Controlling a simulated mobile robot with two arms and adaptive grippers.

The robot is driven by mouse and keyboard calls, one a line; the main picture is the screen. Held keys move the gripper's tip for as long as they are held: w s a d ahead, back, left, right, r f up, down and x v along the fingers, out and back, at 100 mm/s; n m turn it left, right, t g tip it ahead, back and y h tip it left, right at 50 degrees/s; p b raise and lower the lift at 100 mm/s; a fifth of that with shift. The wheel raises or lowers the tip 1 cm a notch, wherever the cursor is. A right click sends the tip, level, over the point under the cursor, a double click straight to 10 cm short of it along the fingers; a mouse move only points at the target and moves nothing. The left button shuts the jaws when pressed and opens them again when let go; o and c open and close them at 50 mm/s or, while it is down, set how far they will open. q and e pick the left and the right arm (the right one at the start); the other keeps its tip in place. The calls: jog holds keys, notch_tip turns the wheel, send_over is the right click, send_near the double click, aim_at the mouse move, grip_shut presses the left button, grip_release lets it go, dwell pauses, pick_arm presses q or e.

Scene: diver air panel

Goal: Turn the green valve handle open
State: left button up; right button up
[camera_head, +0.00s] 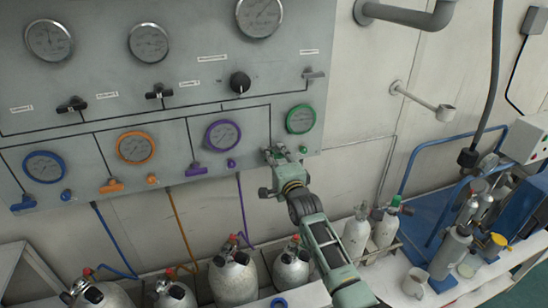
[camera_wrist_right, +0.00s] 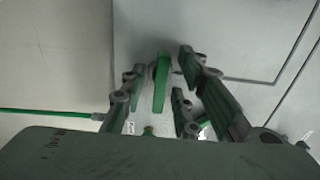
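The green valve handle (camera_wrist_right: 161,83) shows in the right wrist view as an upright green bar against the grey panel. My right gripper (camera_wrist_right: 158,85) is open, with its fingers on both sides of the handle and gaps visible between them and the bar. I cannot tell whether any finger touches it. In the head view my right gripper (camera_head: 278,163) is at the panel's lower right edge, below the green-rimmed gauge (camera_head: 301,119), and hides the handle. My left gripper is not in view.
Purple (camera_head: 196,170), orange (camera_head: 111,185) and blue (camera_head: 24,203) valve handles line the panel to the left. Several grey cylinders (camera_head: 233,280) stand below. A wall pipe bracket (camera_head: 425,102) sticks out at right. A white mug (camera_head: 415,282) stands on the bench.

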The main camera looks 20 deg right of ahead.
grip_shut()
dwell(0.5)
jog(key=n, duration=0.3)
jog(key=shift+f+n+b, duration=0.1)
jog(key=shift+n+b, duration=0.2)
jog(key=shift+n, duration=0.1)
jog(key=n, duration=0.4)
jog(key=shift+n+b, duration=0.3)
jog(key=n, duration=0.3)
jog(key=shift+n, duration=0.3)
jog(key=shift+n+b, duration=0.4)
jog(key=shift+n, duration=1.5)
